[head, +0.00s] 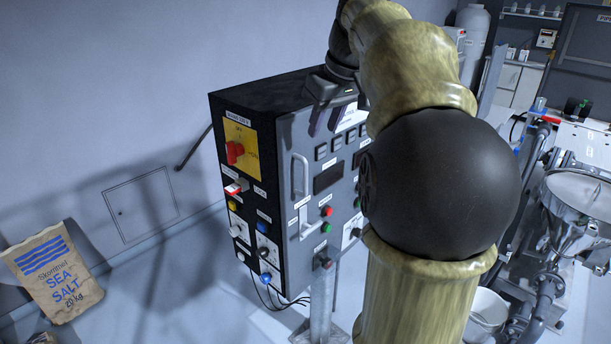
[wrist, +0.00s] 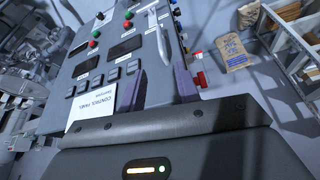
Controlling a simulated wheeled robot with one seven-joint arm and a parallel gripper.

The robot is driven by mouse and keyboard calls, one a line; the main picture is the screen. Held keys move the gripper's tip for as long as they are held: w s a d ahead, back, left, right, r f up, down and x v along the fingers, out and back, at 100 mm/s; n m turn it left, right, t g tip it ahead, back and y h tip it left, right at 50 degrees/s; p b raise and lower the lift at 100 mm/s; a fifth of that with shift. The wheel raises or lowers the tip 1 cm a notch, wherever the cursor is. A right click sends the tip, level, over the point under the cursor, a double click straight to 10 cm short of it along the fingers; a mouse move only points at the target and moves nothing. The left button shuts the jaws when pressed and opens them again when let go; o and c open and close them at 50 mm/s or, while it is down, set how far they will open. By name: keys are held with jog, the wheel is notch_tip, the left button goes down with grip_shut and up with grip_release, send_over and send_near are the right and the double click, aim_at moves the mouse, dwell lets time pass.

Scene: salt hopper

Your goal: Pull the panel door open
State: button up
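The panel door (head: 320,205) is the grey front face of a black control cabinet (head: 265,95). I see no clear gap along its edge. It carries a pale upright handle (head: 299,177) near its left edge, plus buttons and dark displays. In the wrist view the door (wrist: 95,65) fills the upper left, and the handle (wrist: 162,46) lies ahead, between the fingertips in the picture. My gripper (head: 326,122) is at the door's top, above and right of the handle. Its two purple fingers (wrist: 160,82) are apart with nothing between them. Part of the door is hidden behind my arm.
The cabinet's left side has a red rotary switch (head: 235,151) on a yellow plate and several knobs. A sea salt sack (head: 55,272) is at the lower left. A metal funnel (head: 578,192) and piping stand at the right.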

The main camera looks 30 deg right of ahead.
aim_at(305, 191)
dwell(0.4)
jog(key=p+x, duration=0.2)
jog(key=x, duration=1.5)
jog(key=shift+w+f, duration=0.1)
jog(key=shift+w, duration=0.05)
grip_shut()
